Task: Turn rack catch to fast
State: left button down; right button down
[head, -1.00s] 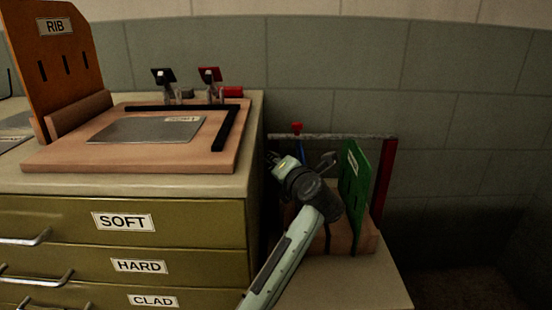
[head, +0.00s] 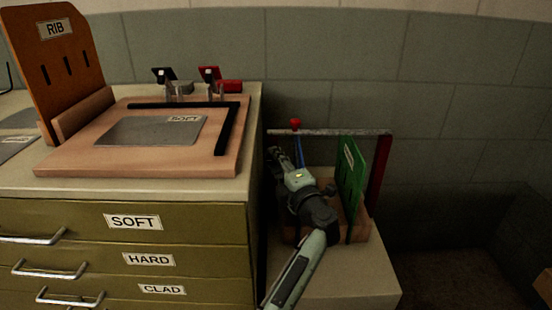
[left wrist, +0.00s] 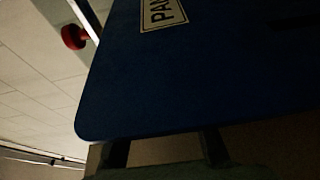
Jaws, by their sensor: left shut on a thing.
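The rack stands on a low cabinet at the right, with a pale top bar (head: 345,133) and a red post (head: 380,170). A red knob (head: 295,124) sits at the bar's left part and shows in the left wrist view (left wrist: 74,37). A blue panel (head: 299,152) stands edge-on below it. In the left wrist view the panel (left wrist: 190,75) fills much of the picture, with a partly cut-off label. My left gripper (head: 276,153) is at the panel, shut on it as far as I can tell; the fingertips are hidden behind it. My right gripper is out of view.
A green panel (head: 350,175) stands in the rack to the right of my gripper. The drawer cabinet (head: 200,230) at the left carries a wooden board (head: 65,163) with clamps and an orange RIB panel (head: 55,75). A block wall stands behind.

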pick_arm(q)
jog(key=shift+f, duration=0.15)
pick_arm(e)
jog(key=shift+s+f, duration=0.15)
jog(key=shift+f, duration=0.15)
pick_arm(q)
jog(key=c, duration=1.5)
grip_release()
